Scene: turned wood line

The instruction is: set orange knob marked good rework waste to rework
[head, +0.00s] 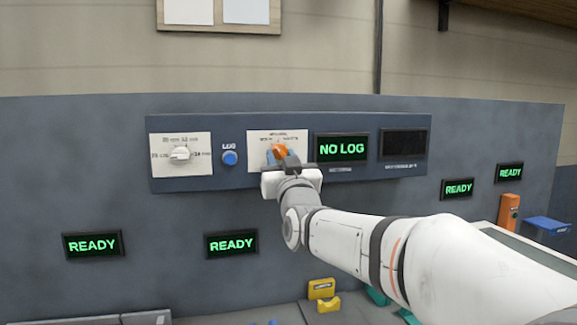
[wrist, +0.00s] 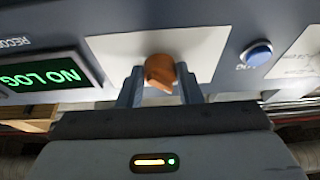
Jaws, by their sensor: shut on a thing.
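The orange knob (head: 280,150) sits on a white plate (head: 294,136) in the blue-grey wall panel. My gripper (head: 272,158) is at the knob, its two fingers on either side of it and shut on it. In the wrist view, the orange knob (wrist: 160,72) shows between the fingertips of my gripper (wrist: 160,88), with its pointed end toward the gripper. The plate's small lettering is too blurred to read, and my gripper covers its lower part in the head view, so I cannot tell the marked setting.
A white knob (head: 180,153) on its own plate and a blue LOG button (head: 230,158) are left of the orange knob. A NO LOG display (head: 342,148) and a dark display (head: 404,143) are to its right. Yellow blocks (head: 322,289) lie below.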

